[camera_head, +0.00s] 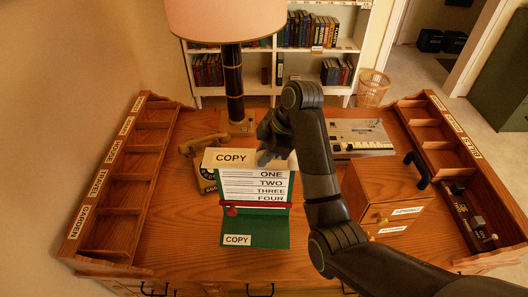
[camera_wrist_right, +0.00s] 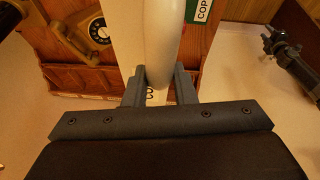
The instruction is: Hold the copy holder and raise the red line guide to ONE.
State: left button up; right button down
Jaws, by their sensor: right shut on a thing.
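The copy holder (camera_head: 254,241) stands mid-desk, a green upright board with a cream top bar marked COPY (camera_head: 228,158) and a green base. Its white sheet lists ONE, TWO, THREE and FOUR. The red line guide (camera_head: 262,205), with a red knob at its left end, lies across the board just under FOUR. My right gripper (camera_head: 270,157) is shut on the right part of the top bar; the right wrist view shows both fingers against the cream bar (camera_wrist_right: 162,40). A dark jointed part, seemingly my left gripper (camera_wrist_right: 285,45), shows at the right of that view; its fingers are unclear.
A yellow telephone (camera_head: 205,178) sits just left of the holder, with a lamp (camera_head: 235,90) behind. A typewriter-like machine (camera_head: 358,137) and wooden box (camera_head: 385,190) stand right. Labelled wooden racks (camera_head: 125,185) line both sides. Desk left of the holder's base is clear.

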aim_at(264, 176)
jog(key=shift+s+a+f+b, duration=0.1)
jog(key=shift+f+b, duration=0.95)
jog(key=shift+f, duration=1.2)
jog(key=shift+a+f+b, duration=0.1)
jog(key=shift+f+b, duration=0.95)
jog(key=shift+f, duration=1.2)
jog(key=shift+d+f, duration=0.1)
jog(key=shift+f, duration=0.2)
jog(key=c, duration=1.4)
grip_release()
jog(key=shift+c, duration=0.2)
jog(key=c, duration=0.7)
jog(key=shift+f, duration=0.1)
